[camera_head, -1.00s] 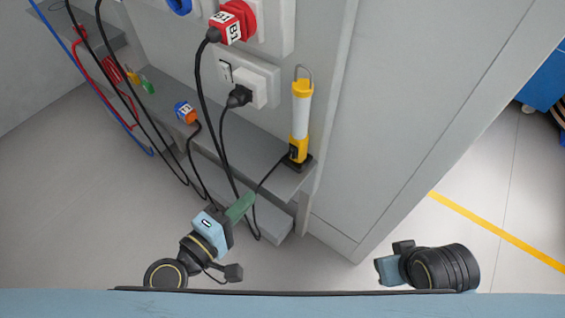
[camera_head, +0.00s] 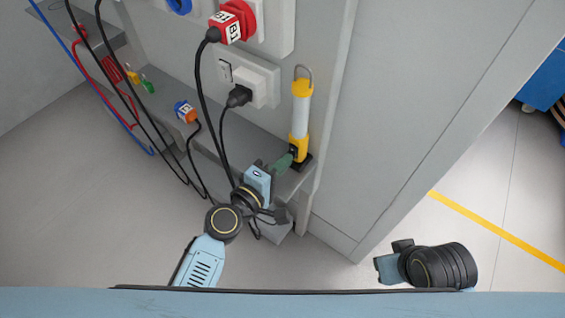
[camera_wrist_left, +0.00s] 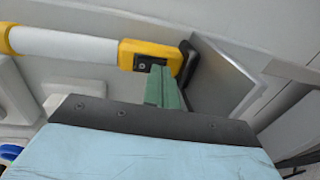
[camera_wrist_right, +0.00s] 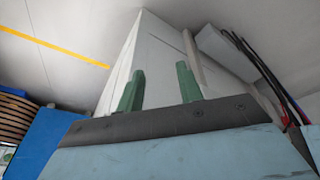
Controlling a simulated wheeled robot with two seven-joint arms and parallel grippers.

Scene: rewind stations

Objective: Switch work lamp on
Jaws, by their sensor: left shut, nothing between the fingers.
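The work lamp (camera_head: 301,112) has a white tube, yellow ends and a hook on top. It stands upright on a shelf beside the wall panel and also shows in the left wrist view (camera_wrist_left: 68,45), where a dark switch area (camera_wrist_left: 141,62) is on its yellow base. My left gripper (camera_head: 284,163) is shut and empty, its green fingertips (camera_wrist_left: 160,82) at or very near the switch area; whether they touch is unclear. The lamp's tube looks white; I cannot tell whether it is lit. My right gripper (camera_wrist_right: 158,85) is open and empty, away from the lamp, facing a grey cabinet.
The grey shelf (camera_head: 225,128) holds an orange and blue plug (camera_head: 186,112). A red plug (camera_head: 232,22) and a black plug (camera_head: 240,96) sit in the wall sockets, with black cables hanging near my left arm.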

